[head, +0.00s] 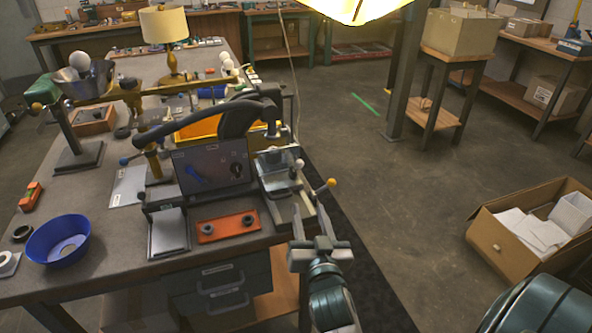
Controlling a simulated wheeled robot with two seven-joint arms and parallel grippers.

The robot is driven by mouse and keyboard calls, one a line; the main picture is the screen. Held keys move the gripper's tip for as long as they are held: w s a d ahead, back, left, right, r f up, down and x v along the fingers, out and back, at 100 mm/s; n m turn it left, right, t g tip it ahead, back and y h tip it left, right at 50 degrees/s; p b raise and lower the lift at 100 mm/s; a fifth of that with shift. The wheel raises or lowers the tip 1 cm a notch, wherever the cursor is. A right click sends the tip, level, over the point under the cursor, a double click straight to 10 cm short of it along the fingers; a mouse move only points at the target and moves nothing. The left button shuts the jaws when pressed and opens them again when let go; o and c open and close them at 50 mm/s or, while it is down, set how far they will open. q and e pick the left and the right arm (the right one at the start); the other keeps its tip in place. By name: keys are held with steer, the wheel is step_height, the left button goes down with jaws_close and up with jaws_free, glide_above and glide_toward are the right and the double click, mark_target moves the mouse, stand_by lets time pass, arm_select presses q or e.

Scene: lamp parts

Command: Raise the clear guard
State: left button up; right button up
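The clear guard (277,160) appears to be the see-through cover over the small metal fixture at the right front of the workbench. It looks lowered, though its edges are hard to make out. A white ball knob (299,164) is at its right side, and a rod with an orange knob (331,183) sticks out to the right. My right gripper (311,212) is in front of and below the guard, by the bench's right edge. My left gripper is not in view.
A grey panel (213,168) with a dark curved arm (235,116) above it stands left of the fixture. An orange plate (226,228) and a blue bowl (58,240) are on the bench. An open cardboard box (490,240) is on the right. The floor between is clear.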

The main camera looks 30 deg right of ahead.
mark_target(300, 167)
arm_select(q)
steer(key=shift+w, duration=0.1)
arm_select(e)
steer(key=shift+s+d+r, duration=0.15)
steer(key=shift+r, duration=0.25)
steer(key=p+x, duration=0.3)
steer(key=x, duration=1.3)
steer(key=shift+w+d+r, duration=0.2)
steer(key=shift+w, duration=0.1)
steer(key=shift+w+d, duration=0.15)
steer(key=shift+w, duration=0.15)
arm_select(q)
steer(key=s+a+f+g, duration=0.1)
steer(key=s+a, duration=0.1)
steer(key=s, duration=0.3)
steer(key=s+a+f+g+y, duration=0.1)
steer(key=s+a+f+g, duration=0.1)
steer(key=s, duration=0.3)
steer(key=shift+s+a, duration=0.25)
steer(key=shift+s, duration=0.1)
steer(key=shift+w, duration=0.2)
